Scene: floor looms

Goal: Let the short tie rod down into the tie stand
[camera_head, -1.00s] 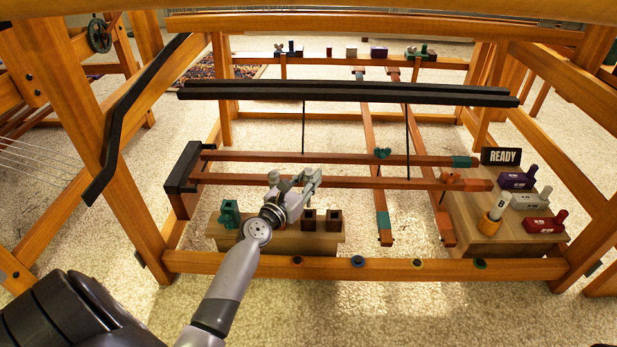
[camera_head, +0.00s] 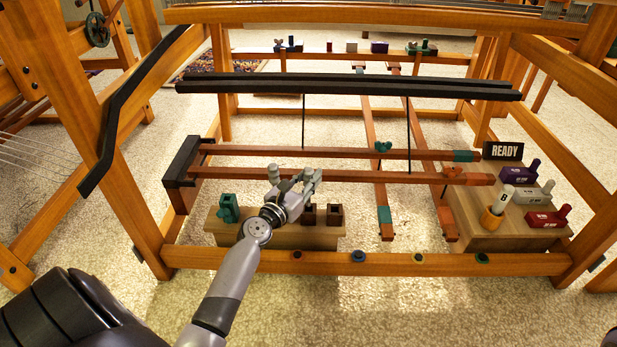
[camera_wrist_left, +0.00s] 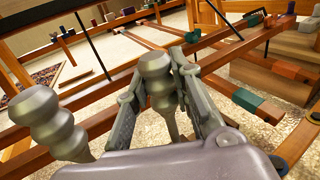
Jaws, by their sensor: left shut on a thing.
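My left gripper (camera_head: 300,188) is shut on a grey turned rod (camera_wrist_left: 156,75), which I take as the short tie rod. In the left wrist view it stands roughly upright between the two fingers, and its lower end narrows out of sight behind the palm. A second, similar grey turned piece (camera_wrist_left: 45,120) shows left of the fingers. The tie stand seems to be the low wooden bench (camera_head: 275,238) with dark brown sockets (camera_head: 334,214) right of my gripper. My gripper hides part of its top. I cannot tell whether the rod touches a socket. My right gripper is out of view.
A green holder (camera_head: 228,208) stands at the bench's left end. Long brown bars (camera_head: 350,175) run just behind the gripper. A wooden rail (camera_head: 400,262) crosses in front. At right, a low table (camera_head: 480,235) carries coloured blocks and a READY sign (camera_head: 502,151).

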